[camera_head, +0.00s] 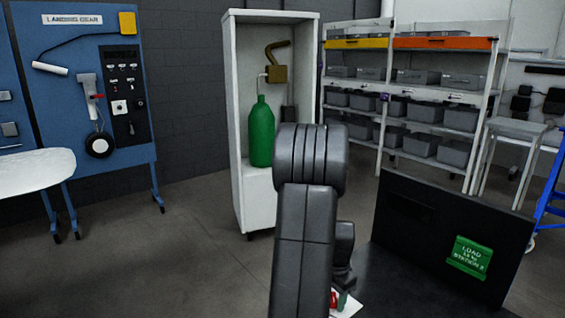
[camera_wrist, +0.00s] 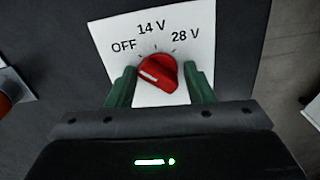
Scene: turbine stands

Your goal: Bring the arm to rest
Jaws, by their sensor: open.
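My arm (camera_head: 305,230) rises in the middle of the head view and bends down toward a black panel at the lower right. In the wrist view my gripper (camera_wrist: 160,90) is open, with one green finger on each side of a red rotary knob (camera_wrist: 158,72). I cannot tell whether the fingers touch the knob. The knob sits on a white label plate (camera_wrist: 188,35) marked OFF, 14 V and 28 V. Its white mark lies on its left side, toward the lower left. In the head view the plate (camera_head: 347,305) is partly hidden by my arm.
A black station (camera_head: 450,235) with a green "LOAD" sign (camera_head: 468,257) stands at the lower right. A white cabinet (camera_head: 262,200) with a green bottle (camera_head: 261,135) stands behind my arm. Shelves with grey bins (camera_head: 415,77) are at the back right. The floor at left is clear.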

